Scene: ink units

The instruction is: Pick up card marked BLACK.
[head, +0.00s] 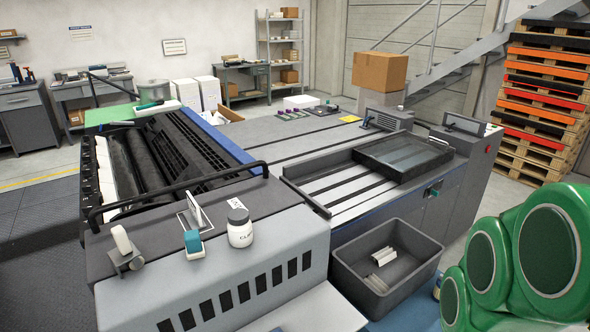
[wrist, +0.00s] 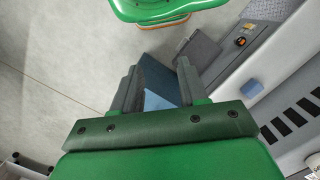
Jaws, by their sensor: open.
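I cannot make out a card marked BLACK in either view. In the head view a thin pale plate or card (head: 194,212) stands upright on the near end of the grey machine, its marking not readable. Several small purple and green pieces (head: 292,115) lie on the far part of the machine, too small to read. My gripper (wrist: 157,76) shows in the wrist view, its two dark fingers apart. A blue surface shows between and beyond them; I see nothing gripped. The gripper is out of the head view, where my green arm fills the lower right.
A white jar (head: 240,228) and a teal-topped block (head: 194,243) stand on the near machine top. A dark bin (head: 345,278) with pale metal pieces sits beside the machine. A cardboard box (head: 380,72) stands behind. Stacked pallets (head: 540,100) rise at right. Open floor shows at left.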

